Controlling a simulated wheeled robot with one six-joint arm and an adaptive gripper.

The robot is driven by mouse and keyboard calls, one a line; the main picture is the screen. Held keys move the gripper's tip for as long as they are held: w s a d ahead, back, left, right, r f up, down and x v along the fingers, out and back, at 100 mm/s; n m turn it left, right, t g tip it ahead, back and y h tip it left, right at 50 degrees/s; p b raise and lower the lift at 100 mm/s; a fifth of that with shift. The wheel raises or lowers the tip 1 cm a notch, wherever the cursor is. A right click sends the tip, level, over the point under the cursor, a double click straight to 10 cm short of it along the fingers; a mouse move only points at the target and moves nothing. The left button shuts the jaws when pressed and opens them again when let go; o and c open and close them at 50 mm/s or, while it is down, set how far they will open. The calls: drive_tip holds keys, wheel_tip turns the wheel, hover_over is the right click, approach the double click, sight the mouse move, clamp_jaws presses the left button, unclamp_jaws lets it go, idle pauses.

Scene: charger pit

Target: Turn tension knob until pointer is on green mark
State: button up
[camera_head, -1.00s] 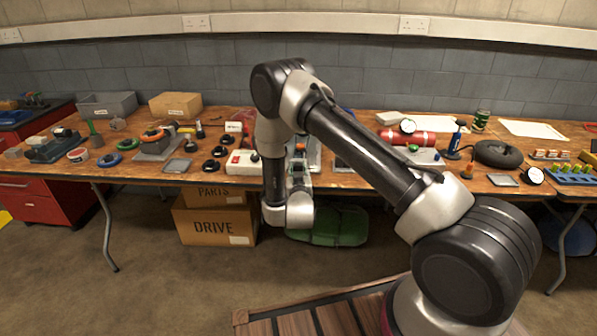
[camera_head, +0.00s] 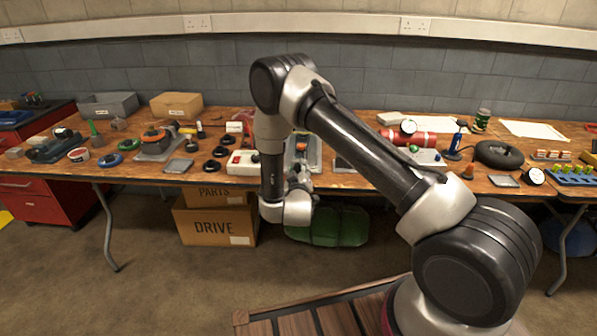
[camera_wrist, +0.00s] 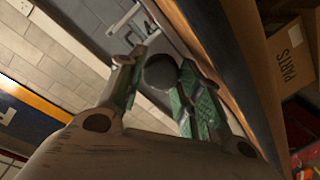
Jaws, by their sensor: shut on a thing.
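In the wrist view, the dark round knob (camera_wrist: 160,71) sits between the two green-padded fingers of my gripper (camera_wrist: 158,85), which is shut on it. Behind it is a grey panel (camera_wrist: 98,30) with white markings; a pale metal part (camera_wrist: 130,46) lies beside the left fingertip. I cannot make out the pointer or a green mark. In the head view, my gripper (camera_head: 301,180) is at the bench's front edge, by a grey device (camera_head: 312,150) partly hidden behind my arm.
The wooden bench (camera_head: 350,181) is crowded. A white box with a red button (camera_head: 240,165) and several black rings (camera_head: 213,165) stand left of the device. A red cylinder (camera_head: 425,138) lies to the right. Cardboard boxes (camera_head: 215,222) and a green bag (camera_head: 335,226) are below.

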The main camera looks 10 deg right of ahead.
drive_tip(key=o, duration=1)
